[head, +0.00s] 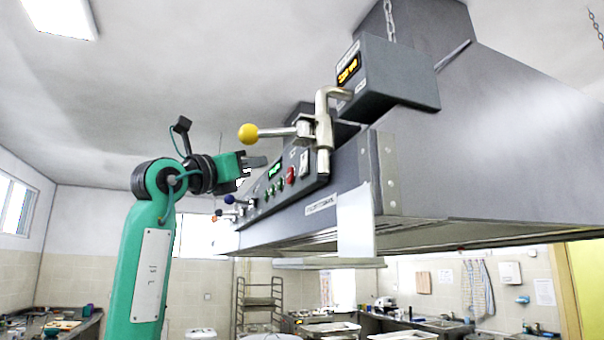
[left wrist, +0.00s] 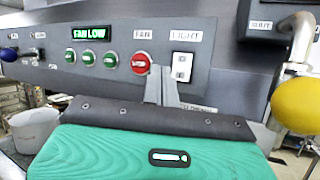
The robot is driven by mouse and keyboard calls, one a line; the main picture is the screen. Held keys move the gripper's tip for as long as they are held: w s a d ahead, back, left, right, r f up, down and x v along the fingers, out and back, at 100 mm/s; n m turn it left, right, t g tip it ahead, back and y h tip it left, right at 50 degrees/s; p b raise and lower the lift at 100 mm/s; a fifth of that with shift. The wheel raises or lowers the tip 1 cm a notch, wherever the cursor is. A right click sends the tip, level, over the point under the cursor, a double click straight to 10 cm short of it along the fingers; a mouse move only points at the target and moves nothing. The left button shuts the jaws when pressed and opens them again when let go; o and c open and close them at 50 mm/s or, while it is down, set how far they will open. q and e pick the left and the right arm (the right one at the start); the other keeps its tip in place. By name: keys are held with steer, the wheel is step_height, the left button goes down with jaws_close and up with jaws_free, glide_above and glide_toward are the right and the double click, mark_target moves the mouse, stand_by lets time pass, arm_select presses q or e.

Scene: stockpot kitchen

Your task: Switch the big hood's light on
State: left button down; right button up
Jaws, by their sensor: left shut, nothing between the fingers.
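The big hood (head: 480,120) hangs at the upper right, with a control panel (head: 262,190) on its front. In the left wrist view a white rocker switch (left wrist: 183,66) sits under a "LIGHT" label; it also shows in the head view (head: 304,164). I cannot tell which way the rocker is set. My left gripper (head: 262,162) is shut and empty, left of the panel in the head view. In the left wrist view its fingertips (left wrist: 157,72) appear between the red button (left wrist: 140,62) and the switch. Contact with the panel cannot be made out. My right gripper is out of view.
Green buttons (left wrist: 89,58) and a "FAN LOW" display (left wrist: 90,33) lie left of the red button. A lever with a yellow knob (head: 248,133) sticks out beside the panel, near my gripper. A grey box with an amber display (head: 349,70) sits above.

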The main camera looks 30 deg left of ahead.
mark_target(303, 164)
arm_select(q)
steer(key=w+d, duration=0.4)
steer(key=shift+w+f, duration=0.1)
steer(key=shift+f, duration=0.2)
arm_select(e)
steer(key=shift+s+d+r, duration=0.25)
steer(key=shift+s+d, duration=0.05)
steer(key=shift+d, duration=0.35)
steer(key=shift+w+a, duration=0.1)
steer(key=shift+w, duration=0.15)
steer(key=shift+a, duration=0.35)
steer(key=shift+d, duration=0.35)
arm_select(q)
steer(key=shift+w+p, duration=0.1)
steer(key=shift+p, duration=0.2)
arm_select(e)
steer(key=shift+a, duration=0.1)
arm_select(q)
steer(key=shift+w+d, duration=0.25)
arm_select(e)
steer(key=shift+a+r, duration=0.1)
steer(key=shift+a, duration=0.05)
